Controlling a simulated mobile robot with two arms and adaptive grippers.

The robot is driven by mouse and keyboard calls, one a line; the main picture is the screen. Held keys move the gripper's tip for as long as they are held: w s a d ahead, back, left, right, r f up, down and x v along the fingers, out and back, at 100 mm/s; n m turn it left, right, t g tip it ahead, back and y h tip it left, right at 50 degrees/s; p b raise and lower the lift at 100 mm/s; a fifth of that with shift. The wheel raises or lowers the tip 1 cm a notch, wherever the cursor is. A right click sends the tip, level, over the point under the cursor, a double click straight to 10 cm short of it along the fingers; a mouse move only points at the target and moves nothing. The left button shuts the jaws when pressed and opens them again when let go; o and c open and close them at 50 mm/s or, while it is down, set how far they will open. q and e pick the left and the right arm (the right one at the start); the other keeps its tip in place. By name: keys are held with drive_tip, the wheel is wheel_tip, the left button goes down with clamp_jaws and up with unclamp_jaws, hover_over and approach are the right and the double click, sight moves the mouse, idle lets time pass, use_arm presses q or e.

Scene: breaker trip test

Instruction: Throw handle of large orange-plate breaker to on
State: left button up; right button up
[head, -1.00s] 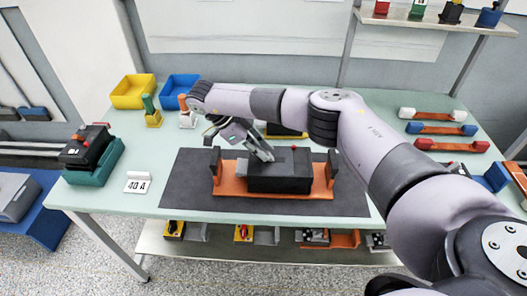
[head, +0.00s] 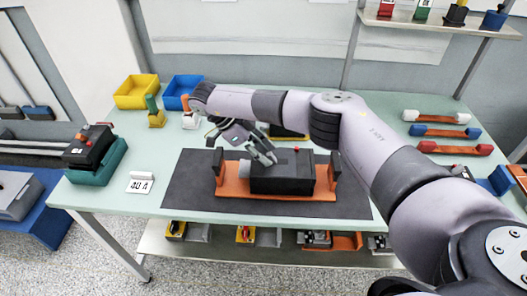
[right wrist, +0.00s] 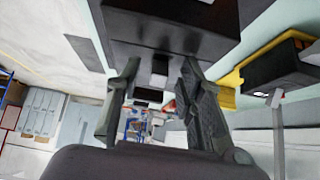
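The large breaker, a dark box (head: 285,182) on an orange plate (head: 235,189) with dark upright end pieces, sits on a dark mat in the middle of the table. A small red spot shows at its top back edge. My right gripper (head: 268,158) reaches down to the left part of the box's top. In the right wrist view, its two fingers (right wrist: 160,75) stand apart under the dark box (right wrist: 175,22), with a small pale block (right wrist: 159,70) between them. I cannot tell whether this is the handle or whether the fingers touch it. My left gripper is out of view.
A yellow-plate breaker (head: 287,132) stands close behind, partly hidden by my arm. A green-based breaker (head: 97,160) and a "40 A" card (head: 140,182) are at left. Yellow (head: 136,92) and blue (head: 183,90) bins stand at back left. Orange bars (head: 445,132) lie at right.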

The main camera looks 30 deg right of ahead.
drive_tip(key=v, duration=1.2)
idle(0.6)
